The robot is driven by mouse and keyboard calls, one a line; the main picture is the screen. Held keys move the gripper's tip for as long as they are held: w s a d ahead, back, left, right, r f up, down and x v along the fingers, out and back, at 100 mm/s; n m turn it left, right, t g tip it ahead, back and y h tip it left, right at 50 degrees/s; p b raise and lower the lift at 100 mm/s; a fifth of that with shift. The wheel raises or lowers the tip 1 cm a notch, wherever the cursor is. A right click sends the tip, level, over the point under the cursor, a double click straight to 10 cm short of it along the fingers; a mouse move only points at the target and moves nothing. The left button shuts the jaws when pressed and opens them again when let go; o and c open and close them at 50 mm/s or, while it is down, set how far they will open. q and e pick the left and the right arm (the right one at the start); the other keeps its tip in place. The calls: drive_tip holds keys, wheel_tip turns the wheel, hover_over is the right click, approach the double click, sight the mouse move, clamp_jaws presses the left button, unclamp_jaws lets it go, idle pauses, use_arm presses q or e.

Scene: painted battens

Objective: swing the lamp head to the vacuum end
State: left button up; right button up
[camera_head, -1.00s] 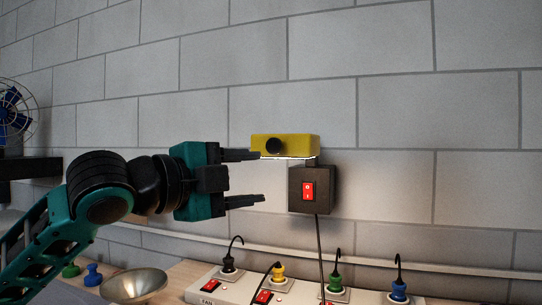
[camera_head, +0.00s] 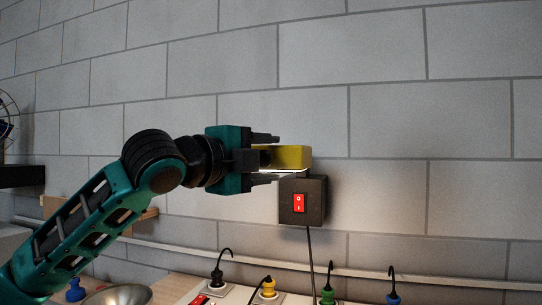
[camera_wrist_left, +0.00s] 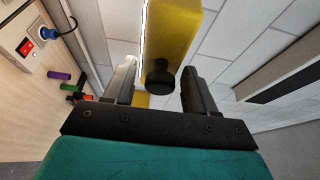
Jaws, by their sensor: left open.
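The yellow lamp head (camera_head: 294,157) juts out in front of the wall, lit along its lower edge, with a black knob on its left end. It sits just above a black switch box (camera_head: 315,200) with a red rocker switch (camera_head: 299,203). My left gripper (camera_head: 272,158) is open around the lamp head's left end, one finger above and one below. In the left wrist view the lamp head (camera_wrist_left: 174,30) and its knob (camera_wrist_left: 160,78) lie between the spread fingers, with gaps visible on both sides. My right gripper is out of view.
A power strip (camera_head: 236,296) runs along the bottom with black (camera_head: 217,277), yellow (camera_head: 268,287), green (camera_head: 328,296) and blue (camera_head: 393,299) plugs. A metal bowl (camera_head: 118,296) stands at lower left. A fan (camera_head: 5,125) is cut off at the left edge. The wall to the right is clear.

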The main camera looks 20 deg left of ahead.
use_arm(q)
drive_tip(key=shift+x, duration=0.85)
drive_tip(key=shift+c, duration=0.3)
clamp_jaws()
